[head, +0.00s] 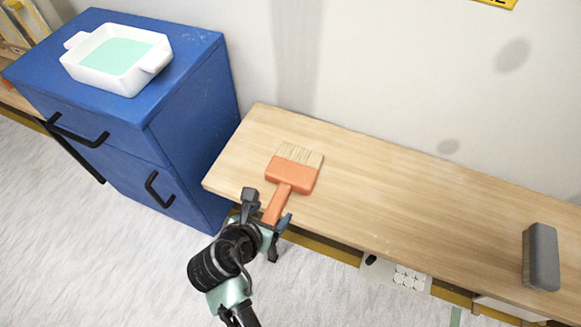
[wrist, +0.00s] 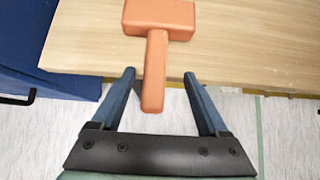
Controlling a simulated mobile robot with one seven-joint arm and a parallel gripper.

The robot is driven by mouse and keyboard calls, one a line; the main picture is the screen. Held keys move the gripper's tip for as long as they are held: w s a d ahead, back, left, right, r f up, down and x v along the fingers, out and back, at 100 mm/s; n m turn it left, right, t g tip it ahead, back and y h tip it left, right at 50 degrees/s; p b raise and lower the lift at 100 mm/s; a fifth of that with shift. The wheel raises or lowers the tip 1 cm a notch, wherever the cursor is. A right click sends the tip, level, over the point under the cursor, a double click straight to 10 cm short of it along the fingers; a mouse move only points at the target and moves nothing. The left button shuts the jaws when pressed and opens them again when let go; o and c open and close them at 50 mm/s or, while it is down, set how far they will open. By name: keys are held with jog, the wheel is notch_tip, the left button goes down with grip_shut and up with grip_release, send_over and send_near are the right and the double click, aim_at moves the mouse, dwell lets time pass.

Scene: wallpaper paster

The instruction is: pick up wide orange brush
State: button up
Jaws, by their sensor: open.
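The wide orange brush (head: 293,173) lies on the wooden bench near its left end, pale bristles toward the wall. Its handle points to the front edge. In the wrist view the orange brush (wrist: 158,25) shows its head and handle, the handle end overhanging the bench edge; the bristles are out of frame. My gripper (head: 266,206) is at the bench's front edge by the handle. In the wrist view my gripper (wrist: 159,75) is open, one finger on each side of the handle, with visible gaps between them.
The wooden bench (head: 400,200) has free room to the right, with a grey block (head: 541,256) at its far right. A blue cabinet (head: 190,110) stands close on the left, taller than the bench, holding a white tray (head: 98,77) of pale green content. The wall is behind.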

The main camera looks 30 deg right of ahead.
aim_at(274, 206)
jog(key=b+x, duration=0.1)
jog(key=x, duration=0.1)
jog(key=b+x, duration=0.1)
jog(key=x, duration=0.1)
jog(key=shift+w+a+f, duration=0.2)
jog(key=shift+w+f, duration=0.05)
jog(key=shift+f, duration=0.1)
jog(key=shift+w+d+f+b, duration=0.25)
jog(key=shift+d+b, duration=0.05)
jog(key=shift+b, duration=0.05)
jog(key=shift+r, duration=0.1)
grip_shut()
